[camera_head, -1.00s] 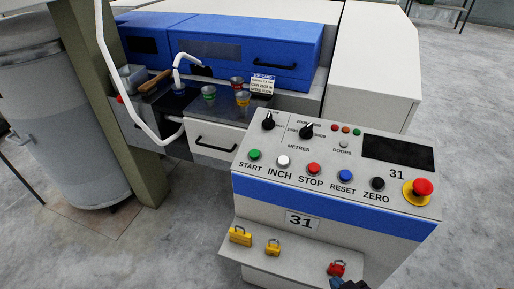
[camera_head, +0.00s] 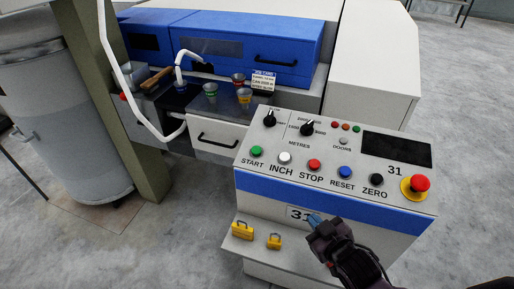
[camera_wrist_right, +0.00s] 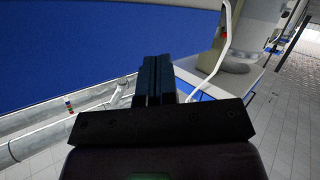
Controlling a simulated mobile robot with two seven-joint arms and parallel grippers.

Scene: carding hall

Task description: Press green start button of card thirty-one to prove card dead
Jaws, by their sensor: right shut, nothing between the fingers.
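The green start button (camera_head: 256,152) is at the left end of the button row on the sloped grey panel of card thirty-one (camera_head: 300,187). The label START is printed below it. My right gripper (camera_head: 314,219) is in front of the panel's front face, covering part of the 31 plate (camera_head: 297,213). It is right of the start button and lower, apart from it. Its fingers are shut and empty; in the right wrist view the closed fingers (camera_wrist_right: 156,80) point toward a blue surface. My left gripper is not in view.
Other controls share the panel: a white inch button (camera_head: 285,158), a red stop button (camera_head: 314,164) and a red emergency mushroom (camera_head: 420,184). Yellow padlocks (camera_head: 243,230) stand on the ledge below. A white bent tube (camera_head: 130,100) rises at the left.

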